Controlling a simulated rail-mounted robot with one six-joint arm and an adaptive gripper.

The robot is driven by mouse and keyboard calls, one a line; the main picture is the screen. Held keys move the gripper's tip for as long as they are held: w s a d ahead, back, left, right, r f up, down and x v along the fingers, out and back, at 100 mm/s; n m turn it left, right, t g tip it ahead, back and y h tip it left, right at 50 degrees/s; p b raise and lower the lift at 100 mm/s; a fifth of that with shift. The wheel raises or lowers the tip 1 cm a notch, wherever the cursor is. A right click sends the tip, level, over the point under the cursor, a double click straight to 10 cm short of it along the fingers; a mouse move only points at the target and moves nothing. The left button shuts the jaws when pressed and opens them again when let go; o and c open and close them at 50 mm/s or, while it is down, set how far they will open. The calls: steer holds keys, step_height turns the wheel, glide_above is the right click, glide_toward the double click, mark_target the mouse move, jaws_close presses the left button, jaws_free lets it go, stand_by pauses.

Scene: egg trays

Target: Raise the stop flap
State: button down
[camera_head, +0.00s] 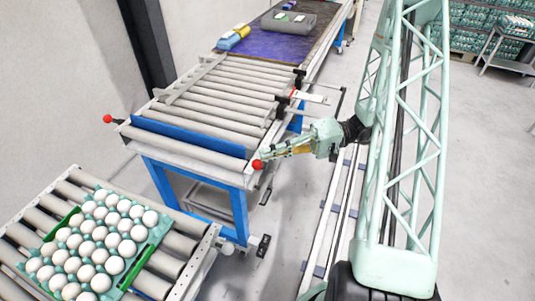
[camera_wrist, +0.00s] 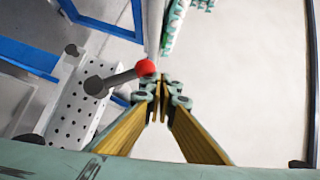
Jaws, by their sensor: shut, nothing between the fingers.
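The stop flap looks to be the blue bar (camera_head: 188,135) lying across the near end of the upper roller conveyor; I cannot tell its exact tilt. A red ball knob (camera_head: 257,164) is at the conveyor's near right corner. In the wrist view this red knob (camera_wrist: 145,68) tops a short grey lever (camera_wrist: 122,77) on a perforated side plate. My gripper (camera_head: 265,156) is shut and empty, with its tips beside the knob. In the wrist view the closed fingertips (camera_wrist: 163,88) are just right of the knob; contact cannot be told.
A second red knob (camera_head: 107,119) is at the conveyor's far left corner. A lower roller conveyor (camera_head: 200,238) in front carries a green tray (camera_head: 152,236) of white eggs. A grey case (camera_head: 288,22) lies on the dark belt behind. Floor right of the conveyor is mostly open.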

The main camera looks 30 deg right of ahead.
steer(key=s+d+r+p, duration=0.2)
steer(key=s+d+r, duration=0.1)
steer(key=d+r, duration=0.4)
steer(key=shift+w+p+v, duration=0.35)
steer(key=shift+p+v, duration=0.05)
steer(key=shift+v, duration=1.2)
steer(key=s+a+r+n+g+h, duration=0.1)
steer(key=s+a+r+g+h, duration=0.3)
steer(key=a+r, duration=0.45)
steer(key=s+a+r+n+g+h, duration=0.1)
steer(key=s+a+r+g+h, duration=0.2)
steer(key=s+a+r, duration=0.35)
steer(key=s+a+r+t+h, duration=0.5)
steer(key=s+a+r+h, duration=0.2)
steer(key=s+r, duration=0.4)
steer(key=shift+s+a+r+t+h, duration=0.3)
steer(key=shift+s+a+r+h, duration=0.1)
steer(key=shift+s+h, duration=0.45)
stand_by(1.2)
